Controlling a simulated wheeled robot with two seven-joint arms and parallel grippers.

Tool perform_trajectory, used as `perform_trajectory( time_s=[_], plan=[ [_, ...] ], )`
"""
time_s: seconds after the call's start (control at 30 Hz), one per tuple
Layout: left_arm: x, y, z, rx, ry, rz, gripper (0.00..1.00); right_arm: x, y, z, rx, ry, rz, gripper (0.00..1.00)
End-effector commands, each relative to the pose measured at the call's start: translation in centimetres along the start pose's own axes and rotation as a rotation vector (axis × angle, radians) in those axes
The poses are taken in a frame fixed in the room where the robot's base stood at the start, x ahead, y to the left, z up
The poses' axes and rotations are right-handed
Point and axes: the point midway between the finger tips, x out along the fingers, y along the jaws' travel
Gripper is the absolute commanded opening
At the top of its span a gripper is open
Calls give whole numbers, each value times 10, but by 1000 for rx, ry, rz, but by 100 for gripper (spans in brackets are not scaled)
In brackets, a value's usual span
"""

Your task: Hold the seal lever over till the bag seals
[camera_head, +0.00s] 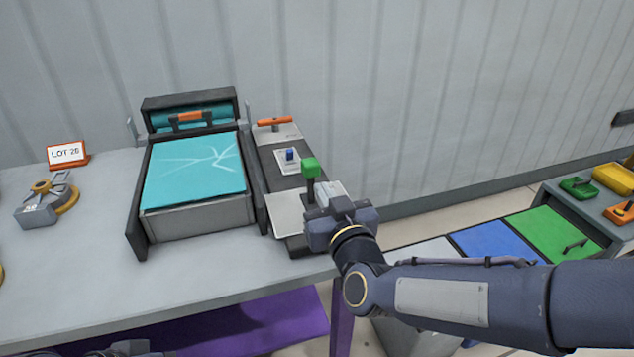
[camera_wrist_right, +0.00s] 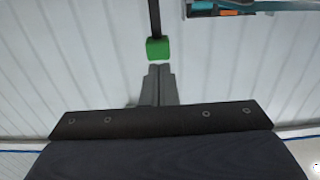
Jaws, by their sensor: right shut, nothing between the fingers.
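The lever with the green knob (camera_head: 310,167) stands upright on the panel at the right of the sealing machine (camera_head: 200,218). A teal bag (camera_head: 195,170) lies flat across the machine's top. My right gripper (camera_head: 322,193) is shut and empty, close beside the lever at its right. In the right wrist view the green knob (camera_wrist_right: 158,48) is just beyond the tips of my shut fingers (camera_wrist_right: 160,68). I cannot tell whether they touch it. My left gripper is not in view; a dark piece of my own body shows at the bottom left edge.
The panel also has an orange T-handle (camera_head: 275,122) and a blue switch (camera_head: 290,154). A LOT 26 sign (camera_head: 67,154) and a grey-and-yellow tape tool (camera_head: 45,202) stand at the left. The table front (camera_head: 180,295) is clear.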

Motion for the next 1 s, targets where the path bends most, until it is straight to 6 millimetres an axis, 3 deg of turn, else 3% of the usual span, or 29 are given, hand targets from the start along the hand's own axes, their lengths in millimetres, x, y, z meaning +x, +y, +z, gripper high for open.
perform_trajectory(
  time_s=[0.1,0.3,0.77,1.0],
  plan=[
    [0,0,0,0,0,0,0,22,0,1,-1,0,1,0],
    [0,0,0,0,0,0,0,41,0,0,0,0,0,0],
    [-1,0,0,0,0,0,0,45,0,-1,0,-2,0,0],
    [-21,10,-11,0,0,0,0,51,0,-10,1,-56,1,0]
  ],
)
